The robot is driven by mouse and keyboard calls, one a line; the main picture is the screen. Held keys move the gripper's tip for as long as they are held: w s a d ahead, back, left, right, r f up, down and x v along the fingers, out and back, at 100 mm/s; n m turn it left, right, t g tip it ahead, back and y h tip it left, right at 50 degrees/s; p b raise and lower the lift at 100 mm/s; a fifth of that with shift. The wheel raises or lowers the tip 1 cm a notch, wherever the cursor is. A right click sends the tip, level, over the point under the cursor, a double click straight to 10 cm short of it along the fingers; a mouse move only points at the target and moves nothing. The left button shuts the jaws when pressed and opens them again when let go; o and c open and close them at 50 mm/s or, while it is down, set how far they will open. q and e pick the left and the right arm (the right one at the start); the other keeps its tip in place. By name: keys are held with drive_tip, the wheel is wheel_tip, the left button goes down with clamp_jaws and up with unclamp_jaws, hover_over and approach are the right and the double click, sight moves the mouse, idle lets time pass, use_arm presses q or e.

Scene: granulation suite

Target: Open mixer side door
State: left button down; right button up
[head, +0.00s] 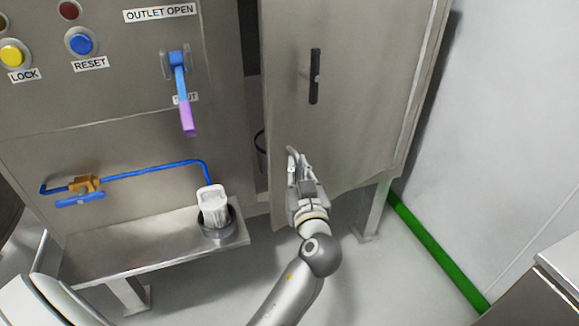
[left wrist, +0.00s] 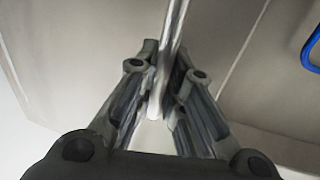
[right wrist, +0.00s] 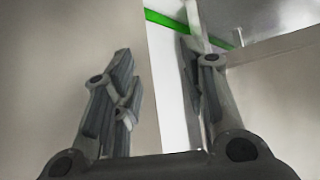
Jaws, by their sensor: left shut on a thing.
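The mixer side door (head: 350,90) is a tall grey metal panel with a black vertical handle (head: 315,76). A dark gap shows along its left side, so it looks ajar. My left gripper (head: 297,165) is at the door's lower left part, well below the handle. In the left wrist view its fingers (left wrist: 158,100) are closed on a thin bright metal strip (left wrist: 172,40) that looks like the door's edge; I cannot be sure. My right gripper is not clear in the head view. In the right wrist view its fingers (right wrist: 160,85) stand apart, with a pale vertical strip (right wrist: 170,70) behind the gap.
Left of the door is the control panel with a yellow button (head: 13,53), a blue button (head: 81,42) and a blue-purple lever (head: 183,95). Below is a metal shelf (head: 130,250) holding a white container (head: 212,205). A green floor strip (head: 440,250) runs along the right wall. A metal cabinet (head: 545,290) stands lower right.

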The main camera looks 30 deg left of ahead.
use_arm(q)
drive_tip(key=shift+d, duration=0.15)
drive_tip(key=c, duration=1.5)
unclamp_jaws()
